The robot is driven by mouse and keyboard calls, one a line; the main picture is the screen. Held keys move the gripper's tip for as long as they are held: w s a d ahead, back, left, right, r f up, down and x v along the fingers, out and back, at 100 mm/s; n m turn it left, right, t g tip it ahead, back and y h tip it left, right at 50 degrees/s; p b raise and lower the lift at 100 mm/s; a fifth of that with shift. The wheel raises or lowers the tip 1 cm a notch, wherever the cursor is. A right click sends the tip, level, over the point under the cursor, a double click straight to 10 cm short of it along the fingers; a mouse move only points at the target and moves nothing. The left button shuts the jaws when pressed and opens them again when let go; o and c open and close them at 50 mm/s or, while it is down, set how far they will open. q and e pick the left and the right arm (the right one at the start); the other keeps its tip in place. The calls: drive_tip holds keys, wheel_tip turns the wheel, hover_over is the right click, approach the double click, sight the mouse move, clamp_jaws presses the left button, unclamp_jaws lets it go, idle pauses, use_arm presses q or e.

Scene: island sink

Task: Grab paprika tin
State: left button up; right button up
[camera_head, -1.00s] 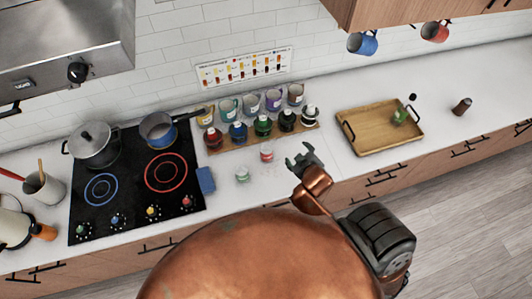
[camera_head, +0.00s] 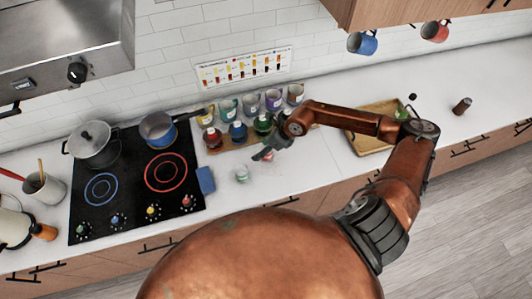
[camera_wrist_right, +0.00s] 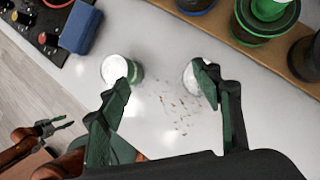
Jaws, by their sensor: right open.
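Two small tins with white lids stand on the white counter in front of the spice rack. The green one (camera_head: 242,173) shows in the head view and also in the right wrist view (camera_wrist_right: 120,70). The other, which looked red in the earlier head view and is likely the paprika tin (camera_wrist_right: 190,79), is partly hidden behind a fingertip; in the head view my gripper largely covers it. My right gripper (camera_head: 265,153) is open and empty, above the counter by the tins; its two fingers (camera_wrist_right: 163,92) point at them. My left gripper (camera_wrist_right: 57,127) shows small in the wrist view, jaws unclear.
The rack (camera_wrist_right: 225,35) of larger coloured jars stands just behind the tins. A blue block (camera_head: 205,180) and the black cooktop (camera_head: 130,215) with pots lie to the left. A wooden tray (camera_head: 368,147) is at right. Reddish specks (camera_wrist_right: 183,115) lie near the tins.

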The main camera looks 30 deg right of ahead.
drive_tip(key=d+f+h, duration=0.1)
drive_tip(key=d+h, duration=0.1)
drive_tip(key=d, duration=0.3)
drive_tip(key=shift+g, duration=0.3)
drive_tip(key=p+x, duration=0.1)
drive_tip(key=x, duration=0.2)
drive_tip(key=p+x, duration=0.2)
drive_tip(key=x, duration=0.1)
drive_tip(key=shift+w+f, duration=0.3)
drive_tip(key=shift+w, duration=0.05)
drive_tip(key=shift+w+f, duration=0.15)
drive_tip(key=shift+f, duration=0.25)
drive_tip(key=c, duration=1.3)
